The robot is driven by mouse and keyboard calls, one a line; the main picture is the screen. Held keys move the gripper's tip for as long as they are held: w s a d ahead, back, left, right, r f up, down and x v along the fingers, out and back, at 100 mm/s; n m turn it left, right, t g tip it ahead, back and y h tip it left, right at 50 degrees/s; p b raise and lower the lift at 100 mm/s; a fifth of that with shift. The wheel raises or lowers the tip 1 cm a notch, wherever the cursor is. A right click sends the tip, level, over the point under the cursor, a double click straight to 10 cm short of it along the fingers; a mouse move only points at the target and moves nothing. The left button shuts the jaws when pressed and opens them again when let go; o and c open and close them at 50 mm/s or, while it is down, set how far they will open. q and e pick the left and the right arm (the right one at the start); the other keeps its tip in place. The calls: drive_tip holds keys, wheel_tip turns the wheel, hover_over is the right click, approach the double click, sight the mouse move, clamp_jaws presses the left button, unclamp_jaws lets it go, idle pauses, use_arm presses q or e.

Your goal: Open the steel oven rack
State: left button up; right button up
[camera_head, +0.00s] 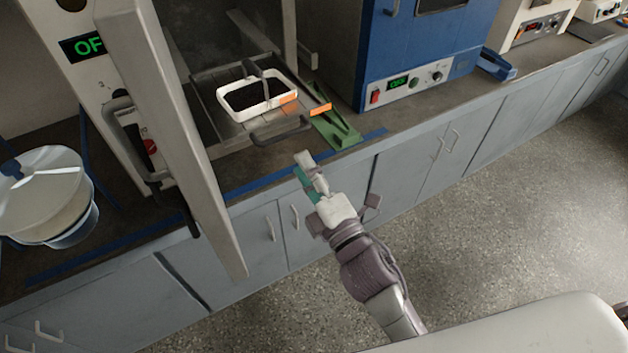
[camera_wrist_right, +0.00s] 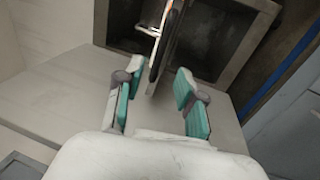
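The steel oven rack (camera_head: 222,122) sits partly out of the open oven at the upper left in the head view. Its dark bar handle (camera_head: 282,131) is at its front edge. A white tray (camera_head: 234,111) of dark material rests on the rack. My right gripper (camera_head: 306,170) is in front of and a little right of the handle, apart from it in the head view. In the right wrist view my right gripper (camera_wrist_right: 156,88) has its green-padded fingers spread. A dark, narrow bar, seen nearly edge-on, shows ahead between them. My left gripper is out of view.
The oven door (camera_head: 165,130) stands open, left of the rack. A green wedge-like piece (camera_head: 335,130) lies on the counter right of the rack. A blue oven (camera_head: 420,50) stands further right, and a round white container (camera_head: 45,195) at far left. The floor is clear.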

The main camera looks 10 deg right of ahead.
drive_tip(key=shift+v, duration=1.65)
drive_tip(key=shift+f, duration=0.1)
drive_tip(key=s+d+f+m+g+h, duration=0.1)
drive_tip(key=s+d+f+m+g, duration=0.15)
drive_tip(key=f, duration=1.05)
drive_tip(key=s+d+f+m+g+h, duration=0.1)
drive_tip(key=s+f+m+g+h, duration=0.2)
drive_tip(key=f, duration=1)
drive_tip(key=s+d+f+m+g, duration=0.1)
drive_tip(key=d+f+m+g, duration=0.2)
drive_tip(key=f, duration=1)
drive_tip(key=s+d+f+m+g, duration=0.3)
drive_tip(key=s+f, duration=0.4)
drive_tip(key=s, duration=0.3)
drive_tip(key=s+d+f+m+g+h, duration=0.1)
drive_tip(key=s+d+f+m+g, duration=0.1)
drive_tip(key=s+f, duration=0.5)
drive_tip(key=s+d+f+m+g+h, duration=0.1)
drive_tip(key=s+d+f+m+g, duration=0.2)
drive_tip(key=s+f, duration=0.4)
drive_tip(key=s+m+g, duration=0.1)
drive_tip(key=s+m, duration=0.1)
drive_tip(key=s, duration=0.3)
drive_tip(key=shift+s+d+f+m+g+b, duration=0.25)
drive_tip(key=shift+s+d+m+g+b, duration=0.05)
drive_tip(key=shift+s+m+g+b, duration=0.1)
